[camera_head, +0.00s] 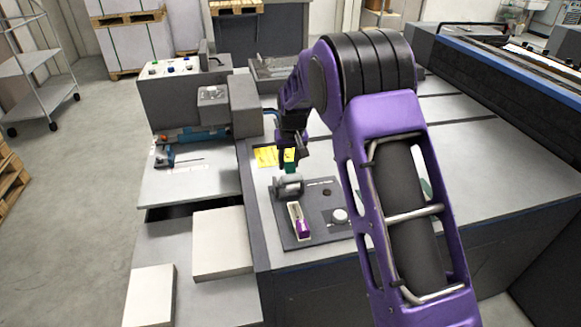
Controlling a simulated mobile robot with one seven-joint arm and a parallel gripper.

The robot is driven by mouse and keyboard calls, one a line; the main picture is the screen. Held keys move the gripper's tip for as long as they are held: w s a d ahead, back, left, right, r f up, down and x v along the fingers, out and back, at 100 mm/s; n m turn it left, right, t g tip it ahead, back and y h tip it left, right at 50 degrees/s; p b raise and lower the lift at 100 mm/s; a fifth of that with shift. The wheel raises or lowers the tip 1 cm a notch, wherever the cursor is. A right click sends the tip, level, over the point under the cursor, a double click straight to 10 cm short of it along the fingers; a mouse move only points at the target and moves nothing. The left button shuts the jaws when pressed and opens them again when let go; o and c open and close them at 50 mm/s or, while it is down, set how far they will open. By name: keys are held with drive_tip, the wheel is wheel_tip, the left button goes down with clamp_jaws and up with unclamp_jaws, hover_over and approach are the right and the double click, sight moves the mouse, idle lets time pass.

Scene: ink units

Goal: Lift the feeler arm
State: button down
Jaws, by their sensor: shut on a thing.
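My purple arm reaches in from the right, and my dark gripper (291,150) points down over the grey machine bench. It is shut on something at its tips. A small dark green piece (291,164) shows right at the tips and seems to be what it holds. The fingertips are small and partly hidden by my own arm.
A yellow sheet (268,156) lies behind. Pale blocks (220,243) stand front left.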

drive_tip(key=shift+w+a+p, duration=0.25)
drive_tip(key=shift+w+p, duration=0.2)
drive_tip(key=shift+w, duration=0.45)
drive_tip(key=g, duration=0.1)
drive_tip(key=w+g, duration=0.1)
drive_tip(key=w+f+g+h, duration=0.1)
drive_tip(key=shift+w+a+g, duration=0.2)
drive_tip(key=shift+a+g, duration=0.2)
drive_tip(key=shift+s+d+g, duration=0.1)
drive_tip(key=shift+s+g, duration=0.05)
drive_tip(key=shift+g, duration=0.15)
drive_tip(key=shift+c, duration=2.4)
unclamp_jaws()
drive_tip(key=shift+r, duration=0.2)
drive_tip(key=shift+t, duration=0.5)
